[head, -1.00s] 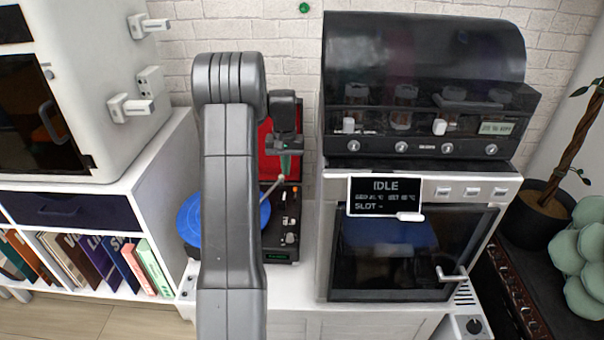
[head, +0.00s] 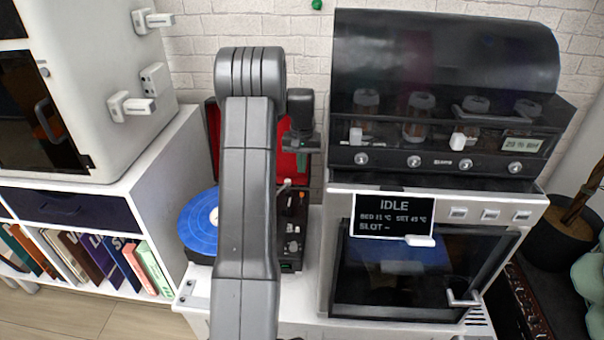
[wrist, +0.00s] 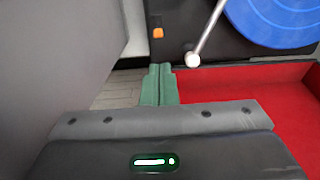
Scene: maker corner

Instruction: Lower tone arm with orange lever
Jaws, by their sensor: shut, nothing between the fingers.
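The turntable has a blue record (head: 203,222), which also shows at the top right of the wrist view (wrist: 280,20). The silver tone arm (wrist: 207,35) ends in a white ball beside the record. The small orange lever (wrist: 157,33) sits on the black deck (wrist: 178,14), left of the tone arm. My gripper (wrist: 160,72) has green fingers pressed together and empty. Its tips show below the lever in the wrist view, near the deck's edge and apart from the lever. In the head view my arm hides part of the turntable.
The turntable's open red lid (wrist: 270,85) is close beside my fingers. A grey surface fills the left of the wrist view. A black-topped machine (head: 440,90) and an oven-like unit (head: 420,280) stand to the right; a white shelf (head: 160,170) is left.

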